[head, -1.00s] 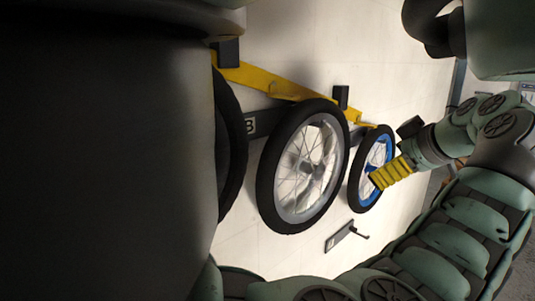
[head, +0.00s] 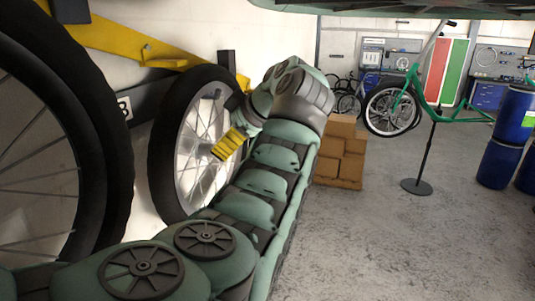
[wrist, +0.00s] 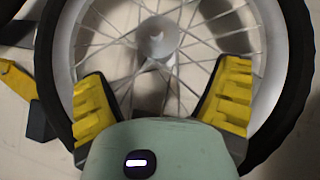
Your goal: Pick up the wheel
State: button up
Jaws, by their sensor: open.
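A wheel (head: 159,150) with a black tyre, pale rim and thin spokes hangs on the wall rack in the head view. In the wrist view the wheel (wrist: 299,60) fills the picture, its silver hub near the top middle. My gripper (head: 229,143) is in front of the lower right of its spokes. In the wrist view my gripper (wrist: 165,100) is open, its yellow padded fingers spread across the spokes inside the tyre. I cannot tell whether the fingers touch the wheel. Part of the wheel is hidden behind my arm.
A larger-looking black-tyred wheel (head: 105,150) hangs close at the left. A yellow rack bar (head: 150,48) runs above the wheels. Cardboard boxes (head: 340,150), a green bike (head: 405,95) on a stand and blue barrels (head: 508,135) are at the right. Grey floor between is clear.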

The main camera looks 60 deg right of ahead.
aim_at(212, 142)
jog(key=x, duration=0.6)
jog(key=shift+w+a+r+p, duration=0.15)
jog(key=shift+w+r+p, duration=0.05)
jog(key=shift+r+p, duration=0.15)
jog(key=shift+x, duration=0.9)
jog(key=shift+s, duration=0.1)
jog(key=c, duration=1.4)
jog(key=shift+r, duration=0.7)
jog(key=s+d+b, duration=0.2)
jog(key=s+b, duration=0.1)
jog(key=s, duration=0.5)
jog(key=s+d+b, duration=0.3)
jog(key=s, duration=0.6)
jog(key=shift+b, duration=0.35)
